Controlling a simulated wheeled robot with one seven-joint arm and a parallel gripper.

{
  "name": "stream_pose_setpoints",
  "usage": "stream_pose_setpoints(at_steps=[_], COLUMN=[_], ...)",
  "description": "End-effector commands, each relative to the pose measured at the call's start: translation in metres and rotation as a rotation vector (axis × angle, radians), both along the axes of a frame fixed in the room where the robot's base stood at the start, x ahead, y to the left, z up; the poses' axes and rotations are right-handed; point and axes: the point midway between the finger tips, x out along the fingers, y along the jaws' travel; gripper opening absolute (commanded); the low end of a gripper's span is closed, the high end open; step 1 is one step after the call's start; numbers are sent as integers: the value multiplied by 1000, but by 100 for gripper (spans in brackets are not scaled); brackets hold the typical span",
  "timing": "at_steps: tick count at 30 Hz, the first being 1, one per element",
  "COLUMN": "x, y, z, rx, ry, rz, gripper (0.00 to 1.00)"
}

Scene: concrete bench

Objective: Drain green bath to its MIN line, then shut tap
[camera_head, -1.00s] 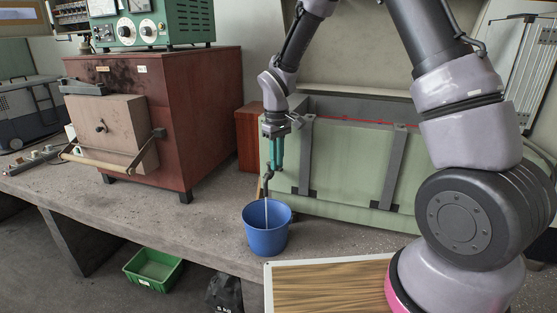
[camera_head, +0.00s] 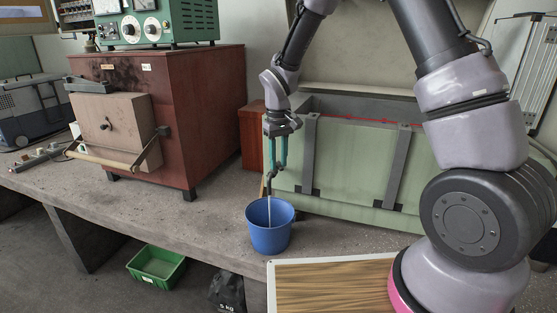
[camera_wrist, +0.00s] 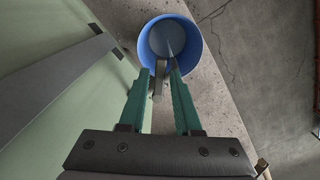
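The green bath (camera_head: 350,165) is a pale green tank with grey straps at the back right of the bench. A red line shows along its inner wall; its liquid level and MIN mark cannot be made out. The dark tap (camera_head: 269,179) is at its lower left front, and a thin stream runs from it into the blue bucket (camera_head: 269,236). My gripper (camera_head: 277,166) points down at the tap with teal fingers spread. In the wrist view, my gripper (camera_wrist: 160,73) has its fingertips either side of the grey tap part (camera_wrist: 158,80), with gaps showing. Liquid covers the bucket's bottom (camera_wrist: 150,40).
A dark red furnace box (camera_head: 200,120) with a tan door stands to the left, and a smaller red-brown block (camera_head: 252,135) stands behind the tap. A wooden board (camera_head: 330,288) is at the front. A green crate (camera_head: 157,268) lies below the bench.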

Motion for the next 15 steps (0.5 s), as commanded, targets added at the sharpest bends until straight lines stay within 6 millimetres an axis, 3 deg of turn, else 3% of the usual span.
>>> stream_pose_setpoints(at_steps=[10,15], x=[0,1], y=[0,0], z=[1,17], rx=[0,2], ry=[-1,-4], rz=[1,1], gripper=[48,48])
